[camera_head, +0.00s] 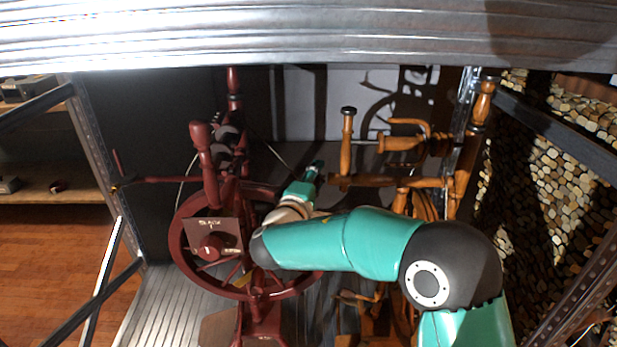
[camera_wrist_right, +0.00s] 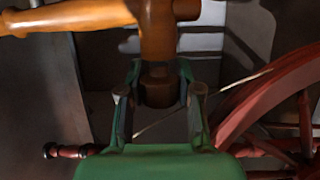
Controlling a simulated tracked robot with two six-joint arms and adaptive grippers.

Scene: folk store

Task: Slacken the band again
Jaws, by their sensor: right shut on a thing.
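Two spinning wheels stand on the shelf: a dark red one (camera_head: 203,150) at left and an orange-brown one (camera_head: 380,181) at right. My right gripper (camera_head: 316,168) reaches between them, beside the left end of the brown one's wooden bar. In the right wrist view my right gripper (camera_wrist_right: 160,100) is shut on a brown wooden knob (camera_wrist_right: 160,88), which sits below a lighter wooden post (camera_wrist_right: 156,35). A pale thin cord (camera_wrist_right: 244,80) runs behind the fingers towards the red wheel rim (camera_wrist_right: 268,97). The fingertips' contact is partly shadowed. My left gripper is out of view.
A card with small lettering (camera_head: 205,226) is on the red spinning wheel, by a red knob. A metal shelf edge (camera_head: 300,40) crosses above, and a perforated upright (camera_head: 92,135) stands at left. The ribbed shelf floor (camera_head: 165,305) is bare at front left.

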